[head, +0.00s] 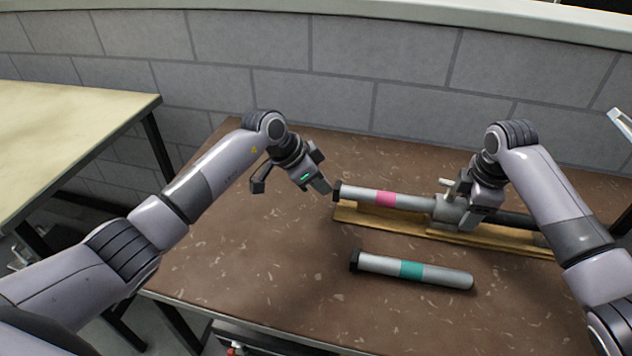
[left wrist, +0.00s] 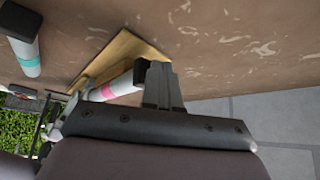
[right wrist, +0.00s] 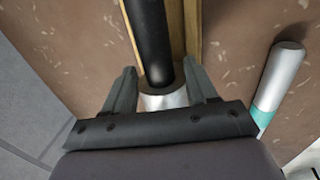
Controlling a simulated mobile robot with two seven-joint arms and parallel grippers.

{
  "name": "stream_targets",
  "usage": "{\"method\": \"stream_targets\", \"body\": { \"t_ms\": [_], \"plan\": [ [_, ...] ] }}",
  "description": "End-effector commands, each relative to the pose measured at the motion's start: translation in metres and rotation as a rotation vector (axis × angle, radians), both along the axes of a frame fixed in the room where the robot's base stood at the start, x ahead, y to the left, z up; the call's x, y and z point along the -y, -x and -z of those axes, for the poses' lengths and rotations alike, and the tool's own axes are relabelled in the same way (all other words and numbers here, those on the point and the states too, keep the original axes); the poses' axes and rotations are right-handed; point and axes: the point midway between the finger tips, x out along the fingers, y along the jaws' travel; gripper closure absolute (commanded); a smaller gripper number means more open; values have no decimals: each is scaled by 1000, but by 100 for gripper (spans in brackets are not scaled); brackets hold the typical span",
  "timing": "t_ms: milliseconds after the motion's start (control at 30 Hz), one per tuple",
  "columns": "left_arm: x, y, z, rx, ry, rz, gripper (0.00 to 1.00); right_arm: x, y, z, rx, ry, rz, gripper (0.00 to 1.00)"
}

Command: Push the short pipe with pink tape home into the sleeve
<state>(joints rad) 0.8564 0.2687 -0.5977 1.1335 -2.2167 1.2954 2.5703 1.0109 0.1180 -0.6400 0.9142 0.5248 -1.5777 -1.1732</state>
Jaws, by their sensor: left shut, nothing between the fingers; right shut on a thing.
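The short pipe with pink tape (head: 400,200) lies along the wooden cradle, with its black end cap at the left and its right end in the metal sleeve (head: 449,210). My left gripper (head: 328,187) is shut and empty, its fingertips right at the black cap; the left wrist view shows the fingers (left wrist: 163,88) beside the cap, and I cannot tell whether they touch. My right gripper (head: 466,208) is shut on the sleeve; the right wrist view shows the silver sleeve (right wrist: 165,100) between its fingers, with a black pipe (right wrist: 148,35) running out of it.
A loose silver pipe with teal tape (head: 385,265) lies on the brown bench in front of the wooden cradle (head: 395,223). A grey block wall (head: 250,50) stands behind. The bench's left part is clear. A pale table (head: 60,125) stands further left.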

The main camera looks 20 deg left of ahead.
Motion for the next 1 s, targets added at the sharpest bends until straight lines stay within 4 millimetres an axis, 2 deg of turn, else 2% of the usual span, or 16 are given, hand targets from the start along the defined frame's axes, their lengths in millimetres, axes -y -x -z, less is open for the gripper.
{"method": "stream_targets", "body": {
  "t_ms": [1000],
  "plan": [
    [32, 0, 0, -2, 1, 2, 100, -1, 0, 0, 0, -3, -3, 94]
  ]
}}
